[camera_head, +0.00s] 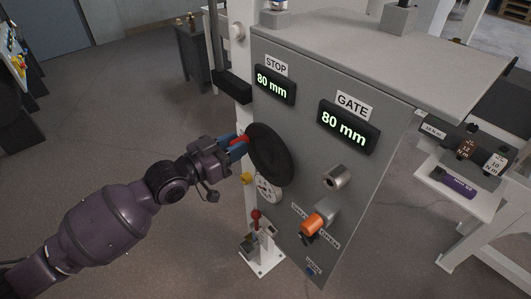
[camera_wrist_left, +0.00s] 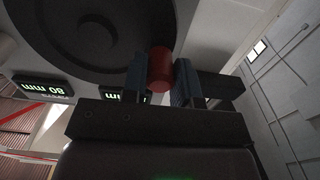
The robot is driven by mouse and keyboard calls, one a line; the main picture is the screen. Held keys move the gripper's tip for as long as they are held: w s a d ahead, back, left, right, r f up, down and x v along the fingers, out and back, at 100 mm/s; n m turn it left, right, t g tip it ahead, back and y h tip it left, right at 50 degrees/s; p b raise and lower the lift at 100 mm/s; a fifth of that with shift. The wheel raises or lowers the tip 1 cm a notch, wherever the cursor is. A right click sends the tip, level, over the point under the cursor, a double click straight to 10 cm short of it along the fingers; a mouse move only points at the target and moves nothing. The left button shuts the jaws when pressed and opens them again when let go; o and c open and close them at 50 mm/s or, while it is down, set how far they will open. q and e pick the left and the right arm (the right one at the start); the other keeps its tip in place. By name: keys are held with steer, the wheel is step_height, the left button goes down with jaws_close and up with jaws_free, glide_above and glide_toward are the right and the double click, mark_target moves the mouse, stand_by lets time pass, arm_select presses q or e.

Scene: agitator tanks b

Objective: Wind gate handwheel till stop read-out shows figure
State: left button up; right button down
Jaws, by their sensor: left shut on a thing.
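The black gate handwheel (camera_head: 270,154) is on the front of a grey cabinet, below the read-outs. My left gripper (camera_head: 238,143) is at the wheel's left edge, shut on its red knob. In the left wrist view the red knob (camera_wrist_left: 160,70) sits between the two fingers of my left gripper (camera_wrist_left: 163,82), with the dark wheel (camera_wrist_left: 95,35) behind. The STOP read-out (camera_head: 275,84) shows 80 mm. The GATE read-out (camera_head: 348,126) also shows 80 mm. My right gripper is in neither view.
An orange-capped knob (camera_head: 314,224) and a metal cylinder (camera_head: 337,177) stick out from the cabinet front right of the wheel. A red-topped lever (camera_head: 256,215) stands below the wheel. A white side table (camera_head: 468,205) with small items is at the right. Open floor lies left.

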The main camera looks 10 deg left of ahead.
mark_target(252, 158)
arm_select(q)
steer(key=shift+f+n, duration=0.6)
steer(key=shift+n, duration=0.4)
steer(key=n, duration=0.1)
steer(key=f+n, duration=0.1)
steer(key=shift+s+d+f+n, duration=0.1)
steer(key=shift+f+n, duration=0.2)
steer(key=shift+n, duration=0.1)
steer(key=n, duration=0.1)
steer(key=f+n, duration=0.1)
steer(key=shift+s+d+f+n, duration=0.2)
steer(key=shift+d+f+n, duration=0.1)
steer(key=shift+n, duration=0.1)
steer(key=shift+s+d+f+n, duration=0.2)
steer(key=shift+f+n, duration=0.15)
steer(key=shift+n, duration=0.65)
